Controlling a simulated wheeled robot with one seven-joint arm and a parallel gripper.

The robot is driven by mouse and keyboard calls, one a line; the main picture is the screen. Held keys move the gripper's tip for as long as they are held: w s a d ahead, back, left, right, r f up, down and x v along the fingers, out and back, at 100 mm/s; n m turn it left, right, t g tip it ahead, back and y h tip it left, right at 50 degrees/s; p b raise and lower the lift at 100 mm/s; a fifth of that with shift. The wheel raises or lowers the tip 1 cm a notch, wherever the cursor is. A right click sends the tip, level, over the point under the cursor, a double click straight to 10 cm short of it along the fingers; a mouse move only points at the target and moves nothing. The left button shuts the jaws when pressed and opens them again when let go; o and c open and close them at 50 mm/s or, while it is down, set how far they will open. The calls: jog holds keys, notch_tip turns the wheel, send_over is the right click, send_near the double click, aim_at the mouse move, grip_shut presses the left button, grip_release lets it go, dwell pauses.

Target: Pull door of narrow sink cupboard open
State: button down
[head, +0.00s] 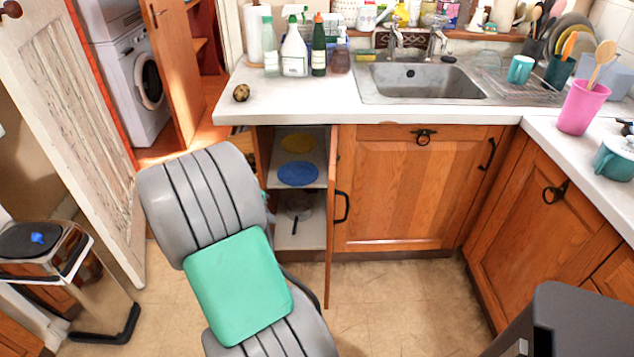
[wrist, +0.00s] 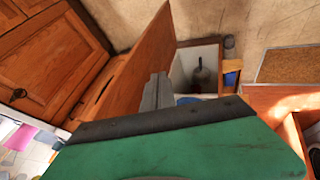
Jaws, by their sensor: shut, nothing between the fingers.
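The narrow sink cupboard (head: 303,222) is open under the worktop, left of the sink. Its wooden door (head: 331,225) stands out from the front, seen nearly edge-on in the head view, with a black handle (head: 342,207) on its right face. Inside, a yellow plate (head: 298,143) and a blue plate (head: 298,173) lie on a shelf, with a glass bowl (head: 299,205) lower down. In the wrist view my gripper (wrist: 158,92) is shut and empty, close to the door (wrist: 135,75) on its cupboard side. Contact cannot be told. My arm hides the gripper in the head view.
The wide cupboard (head: 390,195) under the sink (head: 415,82) is closed. A bin (head: 45,255) stands at the left by a worn white door (head: 65,110). Bottles (head: 294,50) and a small speckled ball (head: 241,92) are on the worktop. Floor right of the open door is clear.

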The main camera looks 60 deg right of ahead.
jog(key=s+d+r+m+g+p, duration=0.1)
jog(key=s+d+r, duration=0.1)
jog(key=s+d, duration=0.15)
jog(key=s+d+f, duration=0.6)
jog(key=d+f, duration=0.1)
jog(key=f, duration=0.1)
jog(key=shift+s+d+m, duration=0.2)
jog(key=shift+m, duration=0.1)
jog(key=shift+s, duration=0.1)
